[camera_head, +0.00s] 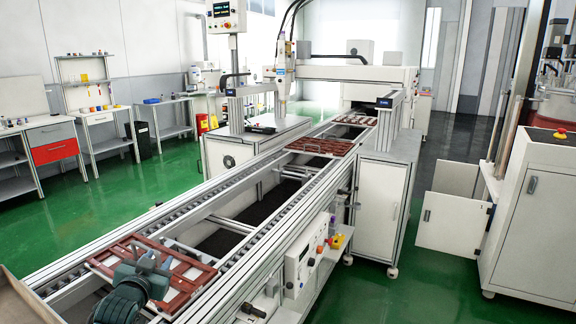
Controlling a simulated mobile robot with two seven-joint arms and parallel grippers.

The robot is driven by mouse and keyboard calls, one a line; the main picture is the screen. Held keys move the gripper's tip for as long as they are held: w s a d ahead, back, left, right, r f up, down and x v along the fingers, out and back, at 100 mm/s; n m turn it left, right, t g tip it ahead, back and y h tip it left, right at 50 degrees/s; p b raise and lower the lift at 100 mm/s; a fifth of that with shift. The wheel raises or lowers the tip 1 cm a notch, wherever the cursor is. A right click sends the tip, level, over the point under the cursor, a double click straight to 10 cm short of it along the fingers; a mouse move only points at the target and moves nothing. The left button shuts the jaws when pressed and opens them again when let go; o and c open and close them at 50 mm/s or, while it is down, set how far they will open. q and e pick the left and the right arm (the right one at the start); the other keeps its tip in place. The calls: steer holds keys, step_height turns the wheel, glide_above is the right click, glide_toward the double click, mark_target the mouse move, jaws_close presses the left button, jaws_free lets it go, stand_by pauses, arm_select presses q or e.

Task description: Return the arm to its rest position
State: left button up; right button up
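My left gripper (146,262) shows at the lower left, on the end of a dark teal arm part. It is over a red-brown tray frame (187,297) on the near end of the conveyor (248,232). Its finger parts are small and partly hidden, so I cannot tell whether it is open or shut, or whether it touches the tray. My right gripper is out of view.
More red-brown trays (321,147) sit farther along the conveyor. A control box (300,262) with buttons is on its right side. A brown panel edge (22,303) is at the lower left. Green floor (430,265) is clear on the right.

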arm_select(q)
steer(key=s+d+f+g+h, duration=0.1)
steer(key=s+d+f+g, duration=0.1)
steer(key=s+d+f, duration=0.45)
steer(key=s+d+f+g+h, duration=0.1)
steer(key=s+d+f+h, duration=0.15)
steer(key=s+f, duration=0.65)
steer(key=s+d+f+g, duration=0.1)
steer(key=s+d, duration=0.3)
steer(key=s, duration=0.6)
steer(key=s+d+f+g, duration=0.1)
steer(key=s+d, duration=0.3)
steer(key=s, duration=0.5)
steer(key=shift+s+f+g+h, duration=0.3)
steer(key=shift+s+f+h, duration=0.1)
steer(key=shift+f, duration=0.15)
